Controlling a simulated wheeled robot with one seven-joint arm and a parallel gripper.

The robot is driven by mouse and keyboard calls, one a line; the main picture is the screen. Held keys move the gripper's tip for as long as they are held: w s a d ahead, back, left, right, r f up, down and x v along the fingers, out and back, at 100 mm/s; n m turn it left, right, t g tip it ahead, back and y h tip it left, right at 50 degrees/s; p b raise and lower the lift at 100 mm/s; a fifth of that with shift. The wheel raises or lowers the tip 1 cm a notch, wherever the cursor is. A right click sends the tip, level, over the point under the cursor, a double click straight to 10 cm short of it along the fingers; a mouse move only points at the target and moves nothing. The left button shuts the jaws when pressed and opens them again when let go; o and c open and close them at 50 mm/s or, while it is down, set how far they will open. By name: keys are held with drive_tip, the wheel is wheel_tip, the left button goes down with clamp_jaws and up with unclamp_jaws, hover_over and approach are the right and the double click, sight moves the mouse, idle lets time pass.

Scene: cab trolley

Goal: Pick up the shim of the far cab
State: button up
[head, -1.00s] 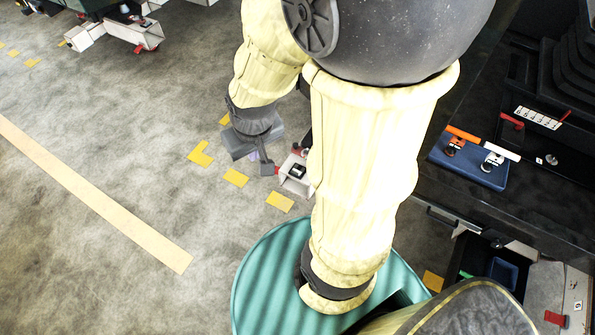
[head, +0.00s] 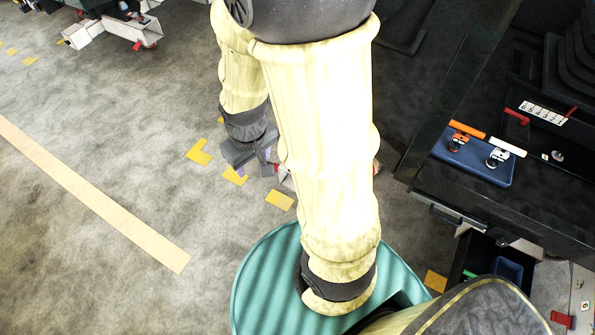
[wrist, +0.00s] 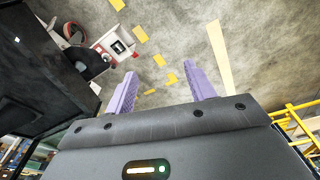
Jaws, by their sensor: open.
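My gripper (head: 250,152) hangs over the floor, left of my forearm in the head view. In the wrist view its two purple fingers (wrist: 163,86) are spread apart with nothing between them. A white bracket (wrist: 116,46) holding a small black block (wrist: 118,46) stands beyond the fingers, apart from them, at upper left. In the head view my arm hides most of that bracket. I cannot make out which piece is the shim, nor tell for sure which structure is the far cab.
A dark cab structure (head: 455,210) fills the right, with a blue tray (head: 480,172) holding an orange-handled and a white-handled item. Another structure with a white beam (head: 85,34) is at top left. Floor with yellow marks (head: 280,199) lies open at left.

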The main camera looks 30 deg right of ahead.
drive_tip(key=w+d+f+n+g+h+b, duration=0.1)
drive_tip(key=d+f+n+h+b, duration=0.15)
drive_tip(key=f+b, duration=0.65)
drive_tip(key=d+f+n+h+b, duration=0.1)
drive_tip(key=f+n+h+b, duration=0.2)
drive_tip(key=f, duration=1.1)
drive_tip(key=w+d+f+n+g+h+b, duration=0.15)
drive_tip(key=f+n+b, duration=0.35)
drive_tip(key=f, duration=0.7)
drive_tip(key=w+d+f+n+t+h+b, duration=0.2)
drive_tip(key=w+f+n+t+h+b, duration=0.3)
drive_tip(key=n+b, duration=0.6)
drive_tip(key=w+f+t+b, duration=0.1)
drive_tip(key=w+f+t, duration=0.1)
drive_tip(key=w+f, duration=0.1)
drive_tip(key=shift+w+d, duration=0.4)
drive_tip(key=shift+d, duration=0.1)
drive_tip(key=b+x, duration=0.4)
drive_tip(key=x, duration=0.8)
drive_tip(key=shift+f, duration=0.15)
